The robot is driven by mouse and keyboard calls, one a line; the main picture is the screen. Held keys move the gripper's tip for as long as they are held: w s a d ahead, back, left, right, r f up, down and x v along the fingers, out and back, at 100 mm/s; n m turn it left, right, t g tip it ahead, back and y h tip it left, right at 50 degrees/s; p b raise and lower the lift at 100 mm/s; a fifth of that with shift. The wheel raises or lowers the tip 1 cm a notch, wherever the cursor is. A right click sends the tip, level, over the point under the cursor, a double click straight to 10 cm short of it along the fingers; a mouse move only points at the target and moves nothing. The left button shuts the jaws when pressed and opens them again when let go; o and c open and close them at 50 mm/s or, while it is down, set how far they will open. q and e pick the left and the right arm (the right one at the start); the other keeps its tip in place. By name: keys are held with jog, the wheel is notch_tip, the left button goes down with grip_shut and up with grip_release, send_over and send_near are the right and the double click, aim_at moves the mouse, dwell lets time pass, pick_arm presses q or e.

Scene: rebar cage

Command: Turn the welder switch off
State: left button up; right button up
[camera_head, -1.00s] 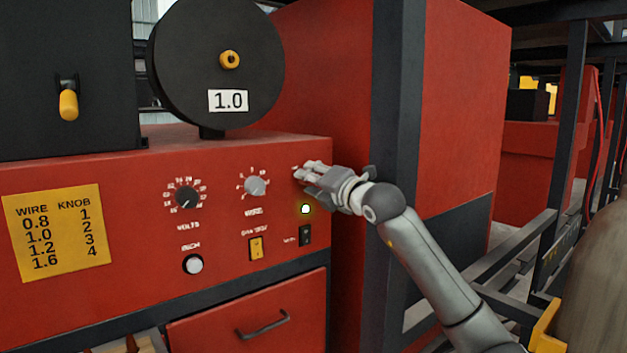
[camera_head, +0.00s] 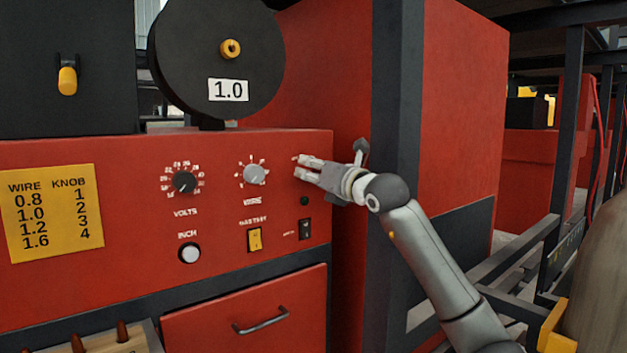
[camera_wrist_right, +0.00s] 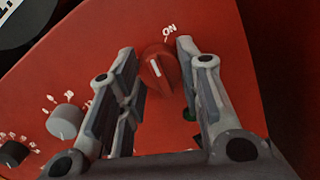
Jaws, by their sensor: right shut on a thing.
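The welder switch is a red rotary knob (camera_wrist_right: 158,68) with a white mark, on the red front panel in the right wrist view. The white mark points up and slightly left, away from the word ON at its upper right. My right gripper (camera_head: 299,168) reaches the panel's upper right in the head view, and its fingers hide the knob there. In the wrist view the right gripper's fingers (camera_wrist_right: 156,50) lie on either side of the knob, shut on it. The lamp (camera_head: 304,201) below the gripper is dark. My left gripper is not in view.
On the welder panel (camera_head: 120,165) are a volts knob (camera_head: 184,182), a wire knob (camera_head: 255,173), an inch button (camera_head: 190,253), a yellow rocker (camera_head: 255,239) and a black rocker (camera_head: 305,229). A dark post (camera_head: 397,130) stands close to my right arm.

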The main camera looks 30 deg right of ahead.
jog(key=n+b, duration=0.1)
jog(key=n, duration=0.5)
jog(key=shift+d+y, duration=0.1)
jog(key=shift+y, duration=0.2)
jog(key=n, duration=0.5)
jog(key=shift+t+y, duration=0.3)
jog(key=shift+y, duration=0.1)
jog(key=shift+n, duration=0.4)
jog(key=o, duration=1)
jog(key=shift+o, duration=0.2)
jog(key=s+f, duration=0.1)
jog(key=s, duration=1.1)
jog(key=shift+d+f, duration=0.15)
jog(key=shift+d, duration=0.25)
